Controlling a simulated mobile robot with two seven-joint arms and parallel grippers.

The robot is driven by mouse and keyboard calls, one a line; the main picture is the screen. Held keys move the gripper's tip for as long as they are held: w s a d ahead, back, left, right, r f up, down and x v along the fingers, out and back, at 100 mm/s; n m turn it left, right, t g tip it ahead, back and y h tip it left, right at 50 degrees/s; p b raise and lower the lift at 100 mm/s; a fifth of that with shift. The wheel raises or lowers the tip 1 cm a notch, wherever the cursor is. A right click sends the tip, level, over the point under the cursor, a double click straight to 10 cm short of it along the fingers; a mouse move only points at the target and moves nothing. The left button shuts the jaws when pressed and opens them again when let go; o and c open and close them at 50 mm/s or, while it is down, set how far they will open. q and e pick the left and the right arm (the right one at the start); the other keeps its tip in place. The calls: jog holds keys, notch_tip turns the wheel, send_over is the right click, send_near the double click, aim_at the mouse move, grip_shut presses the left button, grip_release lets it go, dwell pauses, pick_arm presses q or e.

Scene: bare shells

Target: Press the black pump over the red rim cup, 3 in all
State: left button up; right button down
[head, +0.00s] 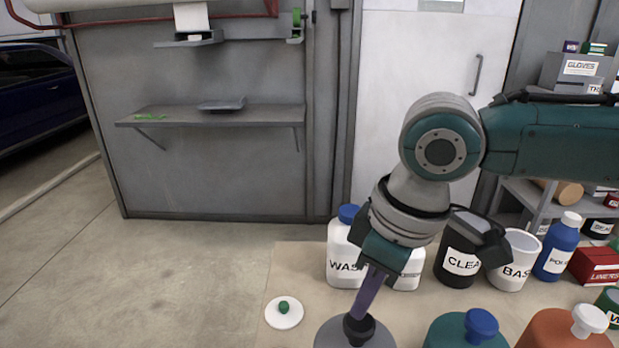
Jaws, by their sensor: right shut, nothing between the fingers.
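The black pump (358,330) tops a grey container (330,336) at the bottom edge of the head view; the container's lower part is cut off. My right gripper (362,310) points down from above with its purple fingers shut and empty. Its fingertips are right at the top of the black pump; I cannot tell if they touch or press it. No red rim cup can be made out in this view. My left gripper is out of view.
A teal container with a blue pump (481,324) and an orange one with a white pump (589,320) stand to the right. Behind are a white WAS-labelled jug (340,250), dark and white tubs and a blue bottle (560,245). A white lid (284,313) lies left.

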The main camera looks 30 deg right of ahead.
aim_at(362, 322)
jog(key=shift+f+b, duration=0.8)
jog(key=shift+f, duration=0.8)
jog(key=shift+r, duration=0.15)
notch_tip(362, 322, up, 3)
jog(key=p, duration=0.4)
dwell(0.3)
